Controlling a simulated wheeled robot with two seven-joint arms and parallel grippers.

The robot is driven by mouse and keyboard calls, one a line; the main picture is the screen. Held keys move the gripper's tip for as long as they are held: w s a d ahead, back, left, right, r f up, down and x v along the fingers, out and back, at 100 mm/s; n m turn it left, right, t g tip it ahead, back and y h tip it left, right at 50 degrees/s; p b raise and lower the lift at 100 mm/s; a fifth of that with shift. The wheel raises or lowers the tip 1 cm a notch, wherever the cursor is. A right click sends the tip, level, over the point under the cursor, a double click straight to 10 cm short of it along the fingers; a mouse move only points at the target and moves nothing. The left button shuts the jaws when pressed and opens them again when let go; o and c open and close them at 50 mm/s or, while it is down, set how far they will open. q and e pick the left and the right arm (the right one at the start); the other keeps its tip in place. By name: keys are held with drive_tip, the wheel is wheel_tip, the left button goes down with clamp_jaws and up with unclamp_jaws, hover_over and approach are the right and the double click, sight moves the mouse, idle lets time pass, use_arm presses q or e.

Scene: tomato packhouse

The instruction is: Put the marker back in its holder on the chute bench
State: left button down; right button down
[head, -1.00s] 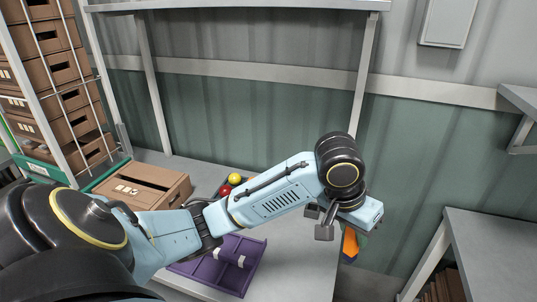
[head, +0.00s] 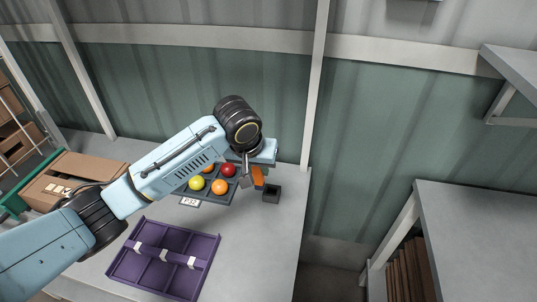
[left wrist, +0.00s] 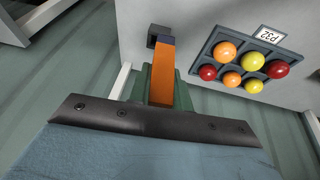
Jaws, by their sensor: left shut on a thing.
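The marker (head: 258,178) is an orange bar with a dark blue end. My left gripper (head: 249,178) is shut on it, above the back right part of the bench. In the left wrist view the marker (left wrist: 161,82) points away from the gripper, its blue end toward the holder. The holder (head: 272,194) is a small dark square block with an opening, standing on the bench just right of the marker in the head view. It also shows in the left wrist view (left wrist: 154,34), partly behind the marker's end. Whether they touch cannot be told. My right gripper is not in view.
A dark tray (head: 214,199) of several red, orange and yellow tomatoes, labelled P32, lies left of the holder. A purple divided crate (head: 206,270) lies nearer on the bench (head: 262,245). A cardboard box (head: 100,171) stands at left. The bench's right edge is close to the holder.

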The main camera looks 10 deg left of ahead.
use_arm(q)
drive_tip(key=w+d+f+y+b, duration=0.1)
drive_tip(key=w+d+f+b, duration=0.1)
drive_tip(key=w+f+b, duration=0.2)
drive_tip(key=w+f, duration=0.3)
drive_tip(key=f, duration=0.2)
drive_tip(key=shift+w+t, duration=0.35)
drive_tip(key=shift+t, duration=0.05)
idle(0.4)
drive_tip(key=shift+s+p, duration=0.1)
drive_tip(key=shift+p, duration=0.2)
drive_tip(key=shift+f+b, duration=0.45)
drive_tip(key=shift+f, duration=1.4)
idle(0.7)
drive_tip(key=c, duration=1.2)
unclamp_jaws()
drive_tip(key=c, duration=0.3)
